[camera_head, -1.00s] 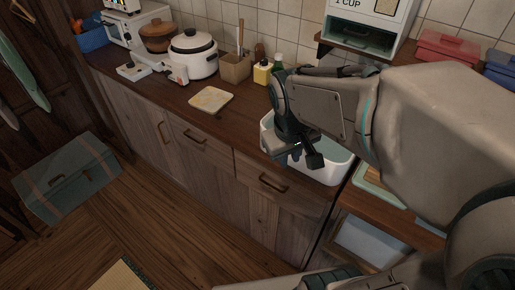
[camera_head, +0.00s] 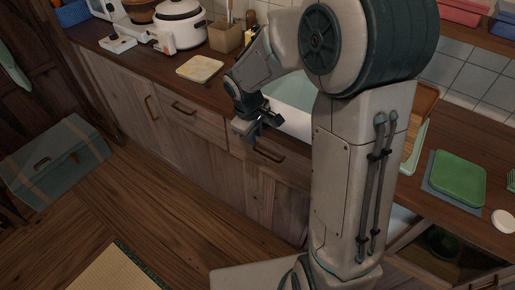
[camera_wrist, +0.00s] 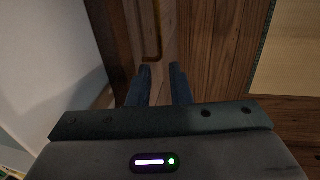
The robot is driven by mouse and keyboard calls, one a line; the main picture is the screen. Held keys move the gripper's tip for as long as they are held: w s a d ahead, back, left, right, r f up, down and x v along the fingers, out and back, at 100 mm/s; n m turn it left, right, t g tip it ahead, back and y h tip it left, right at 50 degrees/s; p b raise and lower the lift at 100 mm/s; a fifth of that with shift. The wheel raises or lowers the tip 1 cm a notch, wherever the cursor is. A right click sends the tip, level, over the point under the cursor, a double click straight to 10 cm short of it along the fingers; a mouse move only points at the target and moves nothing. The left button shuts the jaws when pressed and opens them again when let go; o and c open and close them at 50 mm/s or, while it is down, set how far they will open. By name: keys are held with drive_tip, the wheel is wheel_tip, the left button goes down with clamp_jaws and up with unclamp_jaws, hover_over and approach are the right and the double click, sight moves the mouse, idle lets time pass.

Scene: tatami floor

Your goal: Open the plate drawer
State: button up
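A wooden drawer front with a dark bar handle (camera_head: 268,155) is set below the counter edge, in front of the white sink, and looks shut. A second drawer with a similar handle (camera_head: 183,108) is to its left, also shut. I cannot tell which one is the plate drawer. My gripper (camera_head: 254,128) points down at the counter's front edge, just above and left of the right handle. In the wrist view my gripper (camera_wrist: 162,70) is open and empty, with a gap between its dark fingers. A handle (camera_wrist: 152,40) shows just beyond the fingertips, nearer the left finger.
The white sink (camera_head: 292,92) is behind my gripper. A cutting board (camera_head: 200,68) and rice cooker (camera_head: 180,24) stand on the counter. A green container (camera_head: 458,178) is at right. A blue-grey chest (camera_head: 55,165) is on the floor at left; the floor before the drawers is clear.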

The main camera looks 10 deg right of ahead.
sight(258, 151)
drive_tip(key=f, duration=0.5)
drive_tip(key=w+d+f+b, duration=0.1)
drive_tip(key=f, duration=0.1)
drive_tip(key=shift+f, duration=0.25)
clamp_jaws()
